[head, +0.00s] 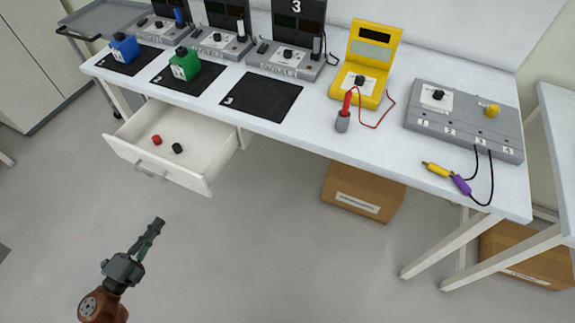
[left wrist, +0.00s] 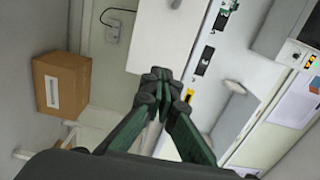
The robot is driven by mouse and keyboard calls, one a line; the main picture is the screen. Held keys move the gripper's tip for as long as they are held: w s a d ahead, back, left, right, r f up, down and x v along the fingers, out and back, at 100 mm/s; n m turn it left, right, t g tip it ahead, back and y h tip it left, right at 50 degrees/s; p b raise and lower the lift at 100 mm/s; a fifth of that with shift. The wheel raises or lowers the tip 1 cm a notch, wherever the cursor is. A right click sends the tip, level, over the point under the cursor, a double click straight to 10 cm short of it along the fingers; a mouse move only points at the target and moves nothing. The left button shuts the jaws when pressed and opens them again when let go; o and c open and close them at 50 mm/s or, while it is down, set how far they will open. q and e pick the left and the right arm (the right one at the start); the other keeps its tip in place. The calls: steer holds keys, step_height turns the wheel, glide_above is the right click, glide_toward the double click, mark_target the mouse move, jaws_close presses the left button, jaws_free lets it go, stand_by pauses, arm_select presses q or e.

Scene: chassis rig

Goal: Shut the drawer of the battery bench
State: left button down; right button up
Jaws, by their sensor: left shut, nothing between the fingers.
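The drawer (head: 125,156) of the white bench (head: 320,112) stands open below the bench's left part, pulled out toward me. Its front panel has a grey handle (head: 150,173). Inside lie a small red piece (head: 156,140) and a small black piece (head: 177,148). My left gripper (head: 158,222) is shut and empty, in front of the drawer and apart from it in the head view. Its closed fingertips also show in the left wrist view (left wrist: 160,76). My right gripper is not in view.
On the bench top stand a blue block (head: 124,47), a green block (head: 185,64), a yellow meter (head: 364,62) and a grey panel (head: 464,120) with leads. A cardboard box (head: 362,194) sits under the bench. The floor before the drawer is clear.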

arm_select(q)
steer(key=b, duration=0.3)
glide_toward(189, 181)
steer(key=w, duration=0.1)
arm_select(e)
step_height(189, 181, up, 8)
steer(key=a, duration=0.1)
arm_select(q)
steer(key=x, duration=0.3)
steer(key=b+x, duration=0.1)
steer(key=x, duration=0.1)
steer(key=shift+d+f, duration=0.25)
steer(key=shift+f, duration=0.05)
steer(key=shift+w+d+r, duration=0.1)
steer(key=shift+w+d, duration=0.05)
steer(key=shift+w, duration=0.2)
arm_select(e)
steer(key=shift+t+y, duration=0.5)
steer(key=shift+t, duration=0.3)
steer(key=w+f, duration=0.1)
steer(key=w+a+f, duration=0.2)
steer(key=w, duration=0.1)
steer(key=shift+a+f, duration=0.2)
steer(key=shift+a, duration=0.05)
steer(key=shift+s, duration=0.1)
